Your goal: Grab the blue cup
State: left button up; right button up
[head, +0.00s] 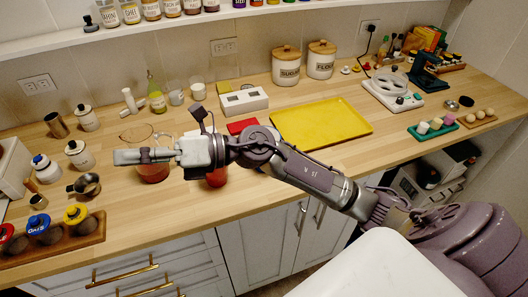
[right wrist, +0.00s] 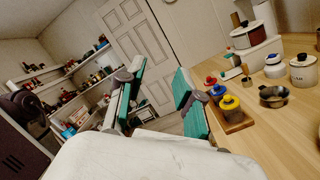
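I cannot make out a clearly blue cup in either view. The nearest blue items are a blue-lidded jar (head: 38,222) in the wooden rack at the front left and a white canister with blue details (head: 45,169) behind it. My left gripper is not in view.
The wooden counter (head: 120,215) also holds a yellow tray (head: 325,122), a white box (head: 243,101), sugar (head: 286,66) and flour (head: 321,60) canisters, and a scale (head: 392,91). A jar shelf (head: 150,22) runs above. Bare counter lies right of the jar rack (head: 85,236).

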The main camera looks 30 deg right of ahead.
jog(key=w+d+f+n+g+h, duration=0.2)
jog(key=d+f+n+g+h, duration=0.2)
jog(key=d+f+n+h, duration=0.45)
jog(key=w+d+m+h, duration=0.1)
jog(key=d+m+h, duration=0.1)
jog(key=d+h, duration=1.45)
jog(key=d+f+y, duration=0.1)
jog(key=f, duration=0.1)
jog(key=d+f+y+p, duration=0.1)
jog(key=d+f+y, duration=0.1)
jog(key=f, duration=0.1)
jog(key=w+d+f+y, duration=0.1)
jog(key=f, duration=0.1)
jog(key=shift+d+f+g+y+p, duration=0.2)
jog(key=shift+d+g+y+p, duration=0.05)
jog(key=shift+g+y+p, duration=0.15)
jog(key=shift+f, duration=0.6)
jog(key=shift+f+p, duration=0.25)
jog(key=shift+p, duration=0.1)
jog(key=f+p, duration=0.1)
jog(key=f, duration=0.1)
jog(key=f+p, duration=0.1)
jog(key=shift+w+d+f, duration=0.1)
jog(key=shift+w+f, duration=0.1)
jog(key=shift+f, duration=0.15)
jog(key=shift+d+f, duration=0.1)
jog(key=shift+f, duration=0.35)
grip_shut()
